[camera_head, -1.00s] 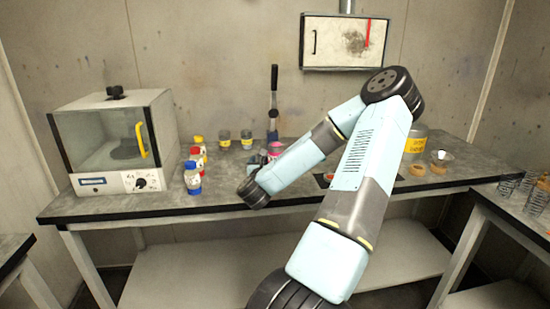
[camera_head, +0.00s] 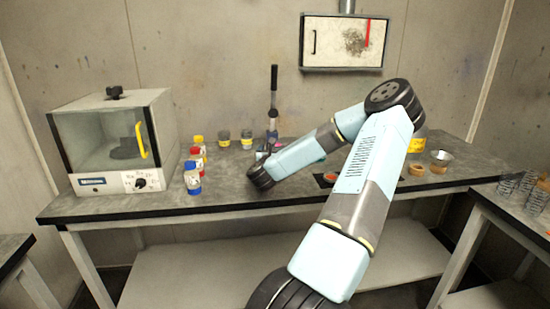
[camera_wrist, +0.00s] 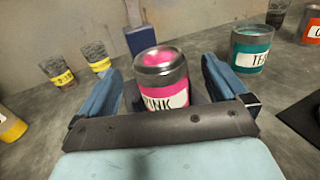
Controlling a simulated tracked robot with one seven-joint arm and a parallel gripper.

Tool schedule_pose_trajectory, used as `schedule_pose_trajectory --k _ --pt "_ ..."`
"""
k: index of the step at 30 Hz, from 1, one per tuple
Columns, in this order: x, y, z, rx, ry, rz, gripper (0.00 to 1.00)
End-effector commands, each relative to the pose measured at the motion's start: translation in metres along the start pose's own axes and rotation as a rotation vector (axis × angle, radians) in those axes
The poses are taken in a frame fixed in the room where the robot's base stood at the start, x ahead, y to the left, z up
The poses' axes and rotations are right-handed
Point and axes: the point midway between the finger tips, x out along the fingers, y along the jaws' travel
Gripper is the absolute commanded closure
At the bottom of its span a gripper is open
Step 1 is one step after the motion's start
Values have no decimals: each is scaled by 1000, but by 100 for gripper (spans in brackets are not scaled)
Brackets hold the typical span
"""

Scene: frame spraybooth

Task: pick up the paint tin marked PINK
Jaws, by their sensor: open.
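The PINK paint tin (camera_wrist: 162,80) stands upright on the grey bench in the wrist view. It is a metal tin with a pink band, a white label whose letters partly show as "INK", and pink at its top. My gripper (camera_wrist: 160,85) is open, with one blue finger on each side of the tin. There seems to be a gap between each finger and the tin. The tin's lower part is hidden behind the gripper's dark palm bar.
A teal-banded tin (camera_wrist: 250,50) stands close right of my right finger. Two yellow-labelled jars (camera_wrist: 95,57) stand back left. Several capped bottles (camera_head: 193,178) and a glass-fronted cabinet (camera_head: 115,142) are left on the bench (camera_head: 130,205). A tall dark-handled tool (camera_head: 273,100) stands behind.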

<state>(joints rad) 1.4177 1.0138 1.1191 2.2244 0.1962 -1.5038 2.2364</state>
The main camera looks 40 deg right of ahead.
Motion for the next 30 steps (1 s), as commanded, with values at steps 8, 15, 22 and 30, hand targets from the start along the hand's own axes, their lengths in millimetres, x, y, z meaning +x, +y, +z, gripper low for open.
schedule_pose_trajectory --k 8,15,22,30 --pt "33 4 -2 -1 0 0 0" --pt "37 4 -2 -1 1 2 0" --pt "37 4 -2 -1 1 2 15" --pt "37 4 -2 -1 1 2 41"
